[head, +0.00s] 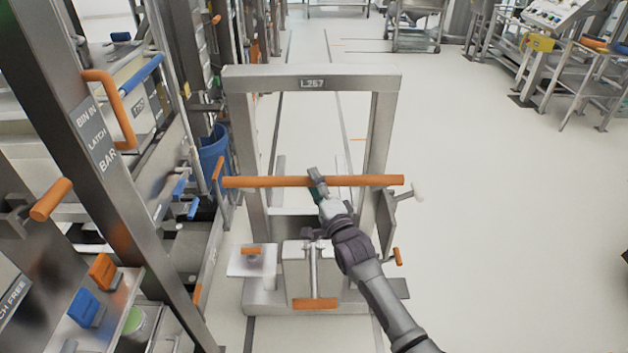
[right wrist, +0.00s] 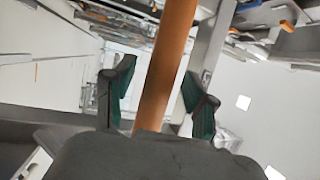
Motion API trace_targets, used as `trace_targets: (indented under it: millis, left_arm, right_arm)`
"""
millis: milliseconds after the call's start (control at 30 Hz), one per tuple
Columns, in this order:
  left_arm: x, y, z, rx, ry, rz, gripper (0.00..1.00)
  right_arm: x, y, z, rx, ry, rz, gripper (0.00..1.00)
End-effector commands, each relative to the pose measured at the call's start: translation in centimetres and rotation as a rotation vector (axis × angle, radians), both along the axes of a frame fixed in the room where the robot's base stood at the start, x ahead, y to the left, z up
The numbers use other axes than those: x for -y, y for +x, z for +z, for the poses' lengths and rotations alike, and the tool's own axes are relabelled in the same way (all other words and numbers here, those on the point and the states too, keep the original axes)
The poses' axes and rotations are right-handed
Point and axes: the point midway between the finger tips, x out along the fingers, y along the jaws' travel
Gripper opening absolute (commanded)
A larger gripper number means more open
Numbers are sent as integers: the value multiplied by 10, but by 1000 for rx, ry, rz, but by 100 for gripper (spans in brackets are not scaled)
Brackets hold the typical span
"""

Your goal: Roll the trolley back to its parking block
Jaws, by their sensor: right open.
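The trolley (head: 312,78) is a grey metal frame with a plate marked L257 on its top beam, standing in the middle of the head view. An orange push bar (head: 250,182) runs across it. My right gripper (head: 318,182) is at the middle of this bar. In the right wrist view the orange bar (right wrist: 170,60) passes between the two open, dark green-padded fingers (right wrist: 158,85), with visible gaps on both sides. My left gripper is out of view. I cannot make out a parking block for certain.
A metal post marked BIN IN LATCH BAR (head: 97,135) and machinery with orange and blue handles stand close on the left. A blue bin (head: 213,150) is behind them. Dark floor lines run away beyond the trolley. The floor on the right (head: 500,220) is clear.

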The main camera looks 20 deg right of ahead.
Motion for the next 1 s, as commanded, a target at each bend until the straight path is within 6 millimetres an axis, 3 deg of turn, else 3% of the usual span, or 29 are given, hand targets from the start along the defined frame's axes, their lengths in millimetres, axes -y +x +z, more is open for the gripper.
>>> trace_targets:
  millis: [367, 700, 1000]
  left_arm:
    - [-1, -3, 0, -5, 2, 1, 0]
    - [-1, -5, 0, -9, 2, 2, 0]
    - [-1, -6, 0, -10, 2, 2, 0]
  right_arm:
    - [-1, 6, 1, -1, 1, 0, 56]
    - [-1, 6, 1, -1, 1, 0, 1]
    - [-1, 6, 1, -1, 1, 0, 0]
